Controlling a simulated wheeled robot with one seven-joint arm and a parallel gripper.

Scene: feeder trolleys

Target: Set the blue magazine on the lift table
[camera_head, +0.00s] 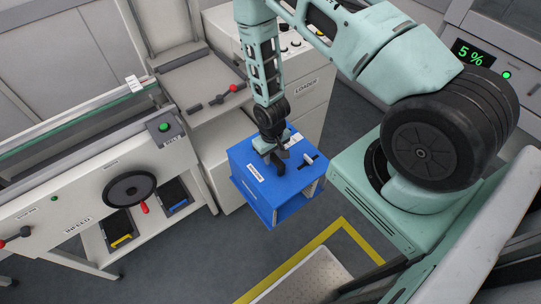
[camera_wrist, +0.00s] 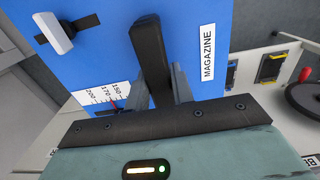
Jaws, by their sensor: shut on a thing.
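The blue magazine (camera_head: 262,192) hangs from my gripper (camera_head: 277,153) in the head view, in front of the white loader cabinet and apparently above the floor. It is box-shaped, with an open side facing right and a white label on top. In the wrist view its blue top (camera_wrist: 105,45) fills the upper middle, with a "MAGAZINE" label, a numbered scale and a white-tipped lever. My gripper (camera_wrist: 165,75) is shut at its top; the grip itself is partly hidden. A grey flat platform (camera_head: 190,88) beside the loader may be the lift table; I cannot tell surely.
A white bench (camera_head: 65,215) with a black handwheel (camera_head: 130,189) and red-knobbed handles stands at left. The loader cabinet (camera_head: 305,100) stands behind the magazine. Yellow-lined floor (camera_head: 300,262) lies in front.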

